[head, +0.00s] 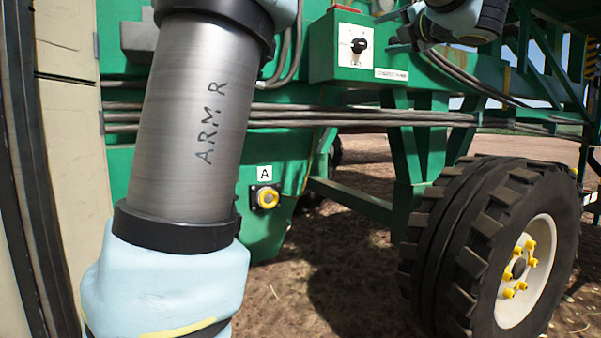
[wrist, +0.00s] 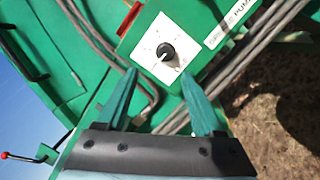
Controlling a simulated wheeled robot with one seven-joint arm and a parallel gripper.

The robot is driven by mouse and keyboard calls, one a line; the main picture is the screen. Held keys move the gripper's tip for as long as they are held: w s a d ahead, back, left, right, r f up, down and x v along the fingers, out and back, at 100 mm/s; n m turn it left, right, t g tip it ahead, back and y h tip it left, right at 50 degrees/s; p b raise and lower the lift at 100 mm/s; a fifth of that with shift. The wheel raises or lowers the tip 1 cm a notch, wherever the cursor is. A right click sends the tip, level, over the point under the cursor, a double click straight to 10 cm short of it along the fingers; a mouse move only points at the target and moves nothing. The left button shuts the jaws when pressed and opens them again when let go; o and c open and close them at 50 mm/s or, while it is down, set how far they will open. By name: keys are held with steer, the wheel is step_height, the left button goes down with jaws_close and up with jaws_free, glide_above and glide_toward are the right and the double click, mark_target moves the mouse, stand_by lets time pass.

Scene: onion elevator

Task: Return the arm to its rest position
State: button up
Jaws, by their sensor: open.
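My gripper (head: 392,30) is at the upper right of the head view, in front of the green machine and just right of a green control box (head: 322,42). In the wrist view my gripper (wrist: 158,76) shows two green fingers spread apart with nothing between them. Beyond the fingertips is a white plate with a black rotary knob (wrist: 166,52); the same knob (head: 359,46) is on the box in the head view. The fingers look apart from the knob. My arm, marked "ARM R", crosses the left of the head view.
A large black tyre (head: 455,235) with a white hub stands at the lower right. Hoses (head: 330,115) run along the green machine. A yellow round fitting (head: 266,197) sits under a label "A". Bare soil (head: 350,290) lies below. A red-tipped lever (wrist: 18,157) shows in the wrist view.

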steer(key=w+a+f+m+g+h, duration=0.1)
steer(key=w+f+m+h, duration=0.35)
steer(key=f+m, duration=0.45)
steer(key=w+a+f+m+g+h, duration=0.15)
steer(key=w+f+m+h, duration=0.3)
steer(key=f+m, duration=0.5)
steer(key=s+a+f+m+g+h, duration=0.1)
steer(key=a+f+m+g, duration=0.1)
steer(key=f, duration=0.3)
steer(key=s+a+f+m+g, duration=0.1)
steer(key=s+a+f+m, duration=0.15)
steer(key=f, duration=0.35)
steer(key=s+a+f+m+g+y, duration=0.25)
steer(key=s+a+f+g, duration=0.35)
steer(key=s+a+f, duration=0.4)
steer(key=s+a+f+m+g+y, duration=0.1)
steer(key=s+a+f+m+g, duration=0.35)
steer(key=s+a+f, duration=0.65)
step_height(320, 180, up, 36)
steer(key=s+d+g+p, duration=0.1)
steer(key=d+p, duration=0.1)
steer(key=p, duration=3.7)
steer(key=shift+s+n, duration=0.2)
steer(key=shift+n, duration=0.2)
steer(key=shift+r, duration=0.1)
